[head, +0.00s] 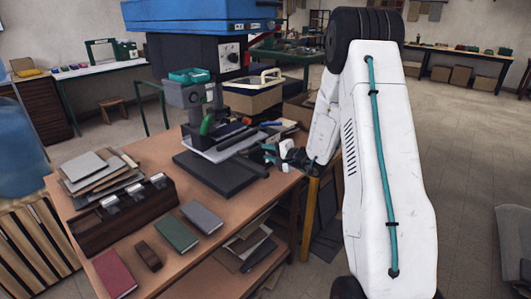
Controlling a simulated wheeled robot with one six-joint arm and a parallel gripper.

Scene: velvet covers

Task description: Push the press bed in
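The press (200,98) stands on the wooden workbench, with a grey head and a green-handled part. Its bed appears to be the dark flat plate (214,178) low at the front, sticking out toward the bench's near side. A paler plate (222,147) lies above and behind it. My gripper (270,154) is at the right end of the press, close to the bed's right edge. Its teal-tipped fingers look apart with nothing between them. I cannot tell whether they touch the bed. The inner end of the bed is hidden under the press.
On the workbench (155,155) lie a stack of boards (97,172), a dark wooden rack (125,215), and red, green and grey books (176,233). A blue-topped machine (205,15) stands behind. Floor to the right is mostly clear.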

